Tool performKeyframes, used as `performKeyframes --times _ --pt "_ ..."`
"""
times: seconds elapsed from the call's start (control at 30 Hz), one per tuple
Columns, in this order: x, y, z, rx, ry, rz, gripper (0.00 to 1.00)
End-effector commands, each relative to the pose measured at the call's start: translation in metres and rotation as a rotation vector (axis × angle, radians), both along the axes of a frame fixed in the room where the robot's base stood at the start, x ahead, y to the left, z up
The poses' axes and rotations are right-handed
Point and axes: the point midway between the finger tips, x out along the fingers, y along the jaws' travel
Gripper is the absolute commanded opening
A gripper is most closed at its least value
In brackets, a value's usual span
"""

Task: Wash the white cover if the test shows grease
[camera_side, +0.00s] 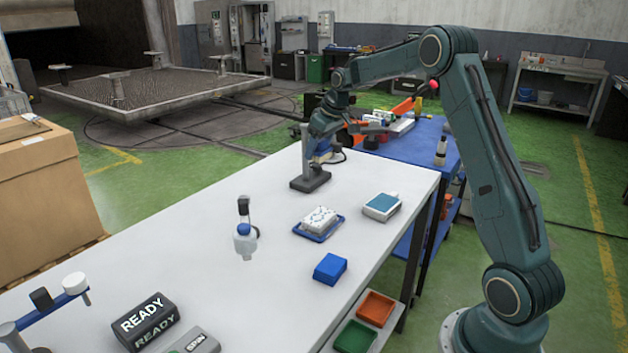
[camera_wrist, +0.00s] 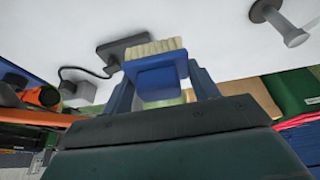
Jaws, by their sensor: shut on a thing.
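A white block-like cover (camera_side: 319,218), marked with dark specks on top, lies on a blue tray (camera_side: 311,237) on the white table in the side view. My gripper (camera_side: 326,150) is at the far end of the table, beside a grey stand (camera_side: 310,183). In the wrist view my gripper (camera_wrist: 163,85) is shut on a blue brush (camera_wrist: 160,78) with cream bristles. A bottle with a blue collar (camera_side: 245,242) stands left of the tray.
A white-and-blue box (camera_side: 381,207) and a blue block (camera_side: 330,268) lie near the tray. A dark READY box (camera_side: 144,321) and a grey SPIN box (camera_side: 194,342) are at the front. Orange (camera_side: 376,308) and green (camera_side: 355,337) bins sit below the table edge.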

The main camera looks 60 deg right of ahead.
Motion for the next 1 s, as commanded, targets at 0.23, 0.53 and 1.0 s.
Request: performKeyframes --times 0.23,0.53,1.0 --pt "-0.069 -0.043 -0.027 0.003 0.001 -0.035 0.41" --pt "-0.142 -0.066 -0.053 0.005 -0.007 -0.070 0.41" --pt "-0.170 -0.070 -0.063 0.004 -0.013 -0.084 0.41"
